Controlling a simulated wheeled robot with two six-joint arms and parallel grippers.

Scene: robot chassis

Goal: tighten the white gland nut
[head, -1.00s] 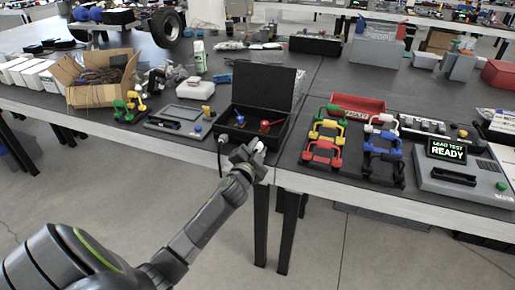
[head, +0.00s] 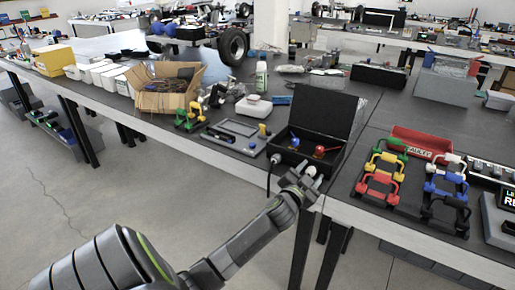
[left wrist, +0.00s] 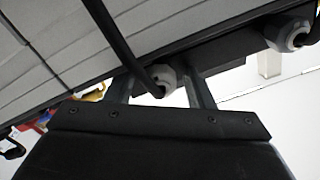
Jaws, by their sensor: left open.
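A black box (head: 332,112) with its lid up stands at the table's front edge. A white gland nut (head: 311,171) shows on its front side, at my left gripper (head: 301,178). A second pale gland (head: 275,158), with a black cable hanging down, is further left on the same side. In the left wrist view, one pale gland nut (left wrist: 166,77) appears between the two open fingers of my left gripper (left wrist: 160,88), with a black cable across it. Another pale gland (left wrist: 286,32) is at upper right. I cannot tell whether the fingers touch the nut. My right gripper is not in view.
Coloured clamp-like handles (head: 380,178) and a red bin (head: 420,143) are on the table to the right. A grey tray (head: 233,135) and a cardboard box (head: 163,88) are to the left. Floor is open in front of the table.

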